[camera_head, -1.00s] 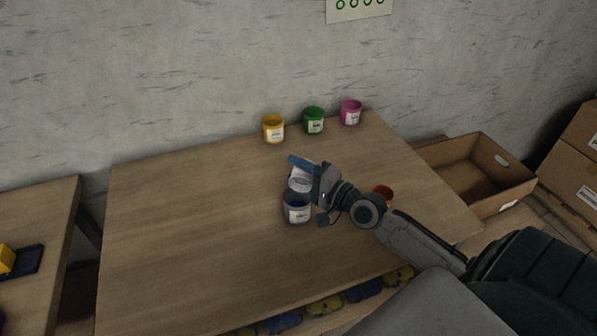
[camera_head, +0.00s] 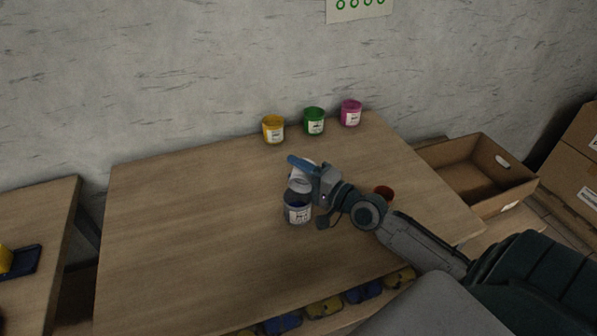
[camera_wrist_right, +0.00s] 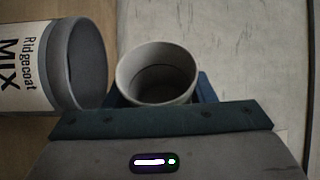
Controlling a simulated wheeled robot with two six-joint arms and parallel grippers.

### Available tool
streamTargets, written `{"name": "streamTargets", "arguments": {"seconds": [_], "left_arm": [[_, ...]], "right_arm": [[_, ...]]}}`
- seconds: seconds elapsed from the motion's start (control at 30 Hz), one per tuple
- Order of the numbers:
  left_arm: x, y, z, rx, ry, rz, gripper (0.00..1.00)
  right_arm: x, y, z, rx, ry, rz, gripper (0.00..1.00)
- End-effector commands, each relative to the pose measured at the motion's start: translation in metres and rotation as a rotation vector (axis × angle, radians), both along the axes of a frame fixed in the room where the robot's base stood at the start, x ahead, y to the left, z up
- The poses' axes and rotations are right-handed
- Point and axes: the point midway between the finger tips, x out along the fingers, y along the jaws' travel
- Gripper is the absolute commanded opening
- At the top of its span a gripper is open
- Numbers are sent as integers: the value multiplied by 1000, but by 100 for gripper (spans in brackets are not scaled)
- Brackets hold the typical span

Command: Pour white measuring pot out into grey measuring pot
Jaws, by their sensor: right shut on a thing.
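My right gripper (camera_head: 303,168) is shut on the white measuring pot (camera_head: 301,181), just behind and above the grey pot. The white pot is tilted, its mouth towards the grey pot. In the right wrist view the white pot (camera_wrist_right: 156,75) shows its open mouth; I see no stream. My left gripper is not in view.
Yellow (camera_head: 273,130), green (camera_head: 314,121) and pink (camera_head: 351,113) pots stand along the table's back edge. A red-brown pot (camera_head: 384,192) is partly behind my right arm. An open cardboard box (camera_head: 480,173) is at the right. The table's left half is clear.

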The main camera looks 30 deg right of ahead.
Motion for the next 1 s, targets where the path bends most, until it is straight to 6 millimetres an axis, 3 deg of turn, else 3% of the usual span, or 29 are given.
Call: {"name": "streamTargets", "arguments": {"seconds": [1.0], "left_arm": [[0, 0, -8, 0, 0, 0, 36]], "right_arm": [[-1, 1, 2, -40, -37, -1, 26]]}}
